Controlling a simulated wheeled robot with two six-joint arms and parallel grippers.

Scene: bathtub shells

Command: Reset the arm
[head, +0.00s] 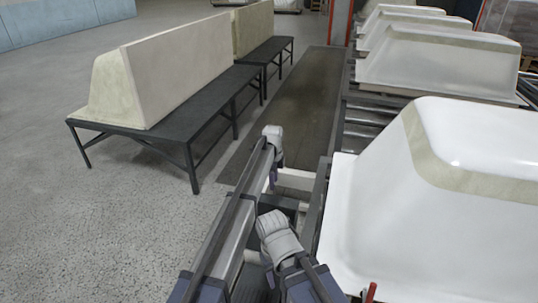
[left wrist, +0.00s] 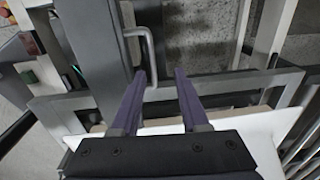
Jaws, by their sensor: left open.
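My left gripper (left wrist: 160,75) shows in the left wrist view with its two dark purple fingers spread apart and nothing seen held between them. A bent grey metal rod (left wrist: 149,45) shows around and beyond the fingertips; I cannot tell whether it touches them. In the head view my left arm reaches forward from the bottom edge, beside the conveyor frame; its gripper cannot be made out clearly there. Part of another of my arm's links shows at the bottom centre, but no right gripper fingers are visible.
A large white tub shell (head: 370,225) stands close on the right, with more shells (head: 430,62) behind it on rollers (head: 368,125). A dark bench (head: 185,110) carries a long pale shell (head: 175,70) at the left. Grey floor (head: 80,235) is clear at the lower left.

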